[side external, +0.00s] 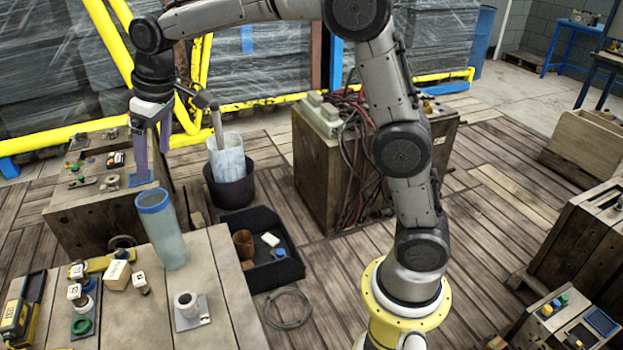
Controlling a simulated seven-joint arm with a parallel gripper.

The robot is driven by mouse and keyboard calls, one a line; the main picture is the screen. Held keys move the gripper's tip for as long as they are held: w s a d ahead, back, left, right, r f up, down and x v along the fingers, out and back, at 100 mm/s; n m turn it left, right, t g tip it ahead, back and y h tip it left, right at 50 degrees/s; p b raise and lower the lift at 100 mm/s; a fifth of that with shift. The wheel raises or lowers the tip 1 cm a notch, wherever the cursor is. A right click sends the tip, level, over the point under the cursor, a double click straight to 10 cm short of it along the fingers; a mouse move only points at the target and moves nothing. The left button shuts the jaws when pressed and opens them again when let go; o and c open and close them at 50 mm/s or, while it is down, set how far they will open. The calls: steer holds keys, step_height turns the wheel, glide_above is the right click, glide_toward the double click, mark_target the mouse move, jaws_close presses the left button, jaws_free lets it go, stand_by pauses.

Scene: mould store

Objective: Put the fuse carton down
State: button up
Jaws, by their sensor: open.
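My gripper (152,164) has purple fingers, points down and is open. It hangs over the back right part of a wooden block (85,222), close to a flat blue pad (141,181). I see nothing clearly held between the fingers. A small tan box with a label (117,275) sits on the front worktable, well below and in front of my gripper. A small dark box with white and orange (115,160) lies on the block, left of the fingers. I cannot tell which of these, if either, is the fuse carton.
A tall translucent cylinder with a blue rim (161,232) stands on the worktable (225,285). A black bucket (230,190) holds another cylinder and a hammer-like tool. A black tray (262,222) stands right of the table. Several small parts crowd the block's top.

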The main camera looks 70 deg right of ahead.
steer(key=s+d+r+m+t, duration=0.1)
steer(key=s+d+r, duration=0.1)
steer(key=s, duration=0.7)
steer(key=s+d+r, duration=0.2)
steer(key=s+d, duration=0.1)
steer(key=s, duration=0.7)
steer(key=s+d+f+m+t, duration=0.1)
steer(key=s+f, duration=0.5)
steer(key=s, duration=0.6)
steer(key=shift+s+m+h, duration=0.3)
steer(key=shift+s, duration=0.1)
